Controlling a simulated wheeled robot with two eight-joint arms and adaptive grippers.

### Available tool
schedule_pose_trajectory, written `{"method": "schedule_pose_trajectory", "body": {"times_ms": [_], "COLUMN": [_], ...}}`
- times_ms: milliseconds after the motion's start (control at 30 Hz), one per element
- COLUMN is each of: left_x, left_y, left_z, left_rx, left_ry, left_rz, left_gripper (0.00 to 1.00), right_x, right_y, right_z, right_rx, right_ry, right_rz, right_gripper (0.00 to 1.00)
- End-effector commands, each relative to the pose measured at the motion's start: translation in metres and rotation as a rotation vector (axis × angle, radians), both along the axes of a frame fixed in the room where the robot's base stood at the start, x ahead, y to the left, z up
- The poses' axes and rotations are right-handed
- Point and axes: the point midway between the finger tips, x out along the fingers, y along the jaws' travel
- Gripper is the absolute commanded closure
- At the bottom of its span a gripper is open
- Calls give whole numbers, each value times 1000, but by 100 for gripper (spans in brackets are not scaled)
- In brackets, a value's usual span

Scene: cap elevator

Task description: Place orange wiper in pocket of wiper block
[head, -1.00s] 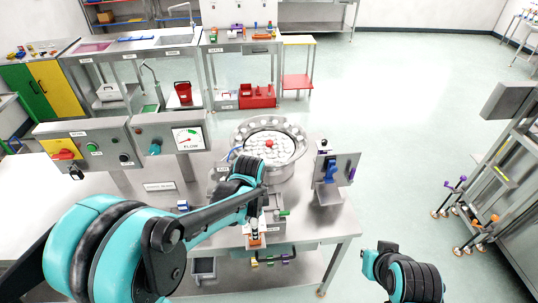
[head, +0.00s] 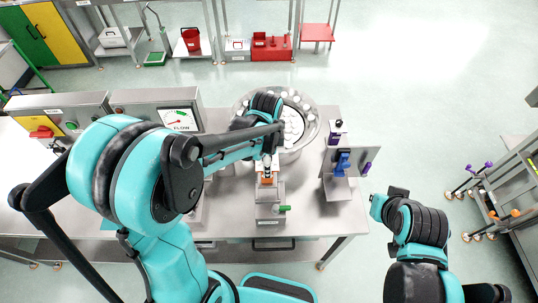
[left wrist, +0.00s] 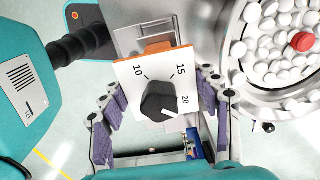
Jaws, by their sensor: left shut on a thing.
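The orange wiper (head: 267,181) shows in the head view as a small orange piece under my left gripper (head: 267,163), above the grey block (head: 269,195). In the left wrist view, a white dial face with a black knob (left wrist: 158,101) and an orange edge (left wrist: 160,46) lies between the purple finger pads of my left gripper (left wrist: 158,118). My left gripper is shut on this piece. I cannot tell whether it touches the block; the pocket is hidden. My right gripper (head: 390,198) hangs right of the table, with its fingers unclear.
A round bowl of white caps (head: 305,128) stands behind the block. A green handle (head: 284,208) sticks out at the block's right. An upright plate with a blue part (head: 343,163) stands farther right. A flow gauge box (head: 178,118) is at the left.

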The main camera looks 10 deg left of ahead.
Motion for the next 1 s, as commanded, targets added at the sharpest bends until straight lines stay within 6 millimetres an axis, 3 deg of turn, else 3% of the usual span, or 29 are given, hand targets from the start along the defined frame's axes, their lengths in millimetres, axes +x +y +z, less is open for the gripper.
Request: {"method": "schedule_pose_trajectory", "body": {"times_ms": [367,1000], "left_x": [1,1], "left_y": [0,0], "left_z": [-2,-62], "left_rx": [0,0], "left_ry": [0,0], "left_rz": [0,0], "left_gripper": [100,100], "right_x": [0,0], "right_y": [0,0], "right_z": [-5,-59], "right_rx": [0,0], "right_ry": [0,0], "right_rz": [0,0], "right_gripper": [100,100]}}
